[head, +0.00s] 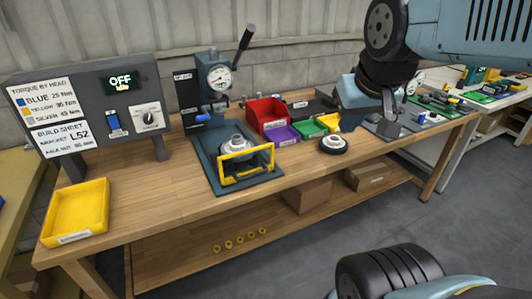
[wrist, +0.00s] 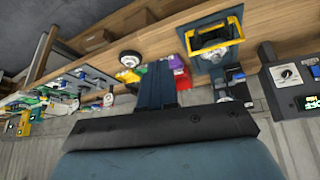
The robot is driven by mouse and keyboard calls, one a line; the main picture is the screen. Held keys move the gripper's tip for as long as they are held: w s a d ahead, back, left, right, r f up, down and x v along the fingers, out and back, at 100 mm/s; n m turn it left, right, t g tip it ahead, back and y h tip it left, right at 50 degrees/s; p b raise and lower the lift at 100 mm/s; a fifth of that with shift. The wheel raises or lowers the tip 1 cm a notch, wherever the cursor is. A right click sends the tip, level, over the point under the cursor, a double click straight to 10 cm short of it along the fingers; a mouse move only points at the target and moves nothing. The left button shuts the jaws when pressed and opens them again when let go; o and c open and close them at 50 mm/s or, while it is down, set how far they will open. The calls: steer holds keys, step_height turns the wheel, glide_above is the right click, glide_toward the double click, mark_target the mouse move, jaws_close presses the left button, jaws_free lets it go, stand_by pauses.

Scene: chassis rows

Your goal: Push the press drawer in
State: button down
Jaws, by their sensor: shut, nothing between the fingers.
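The press (head: 213,85) stands on the workbench with a gauge and a raised black lever. Its drawer, with a yellow frame (head: 246,166) at the front, juts toward the bench's front edge. A grey round part (head: 237,145) sits behind the frame. In the wrist view, which is upside down, the yellow frame (wrist: 213,35) shows at the upper right. My gripper (head: 390,129) is shut and empty, pointing down over the right part of the bench, well right of the drawer and apart from it. The shut fingers (wrist: 157,70) also show in the wrist view.
Red, purple, green and yellow bins (head: 267,113) and a small black wheel (head: 333,144) lie between the press and my gripper. A control box (head: 97,108) and a yellow tray (head: 78,211) stand at the left.

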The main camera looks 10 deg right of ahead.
steer(key=w+d+f+n+t+h, duration=0.1)
steer(key=w+d+n+t, duration=0.2)
steer(key=w, duration=0.7)
steer(key=w+d+f+n+t+h, duration=0.1)
steer(key=w+d+f+n, duration=0.3)
steer(key=w, duration=0.6)
steer(key=n+g+y, duration=0.6)
steer(key=n+y, duration=0.2)
steer(key=n, duration=0.5)
glide_toward(264, 163)
steer(key=f, duration=0.1)
steer(key=a+f, duration=0.1)
steer(key=f, duration=0.1)
steer(key=a+f, duration=0.1)
steer(key=f, duration=0.1)
steer(key=shift+w+a+f, duration=0.1)
steer(key=shift+w+a, duration=0.05)
steer(key=shift+w, duration=0.05)
steer(key=shift+w+a, duration=0.15)
steer(key=shift+w, duration=0.55)
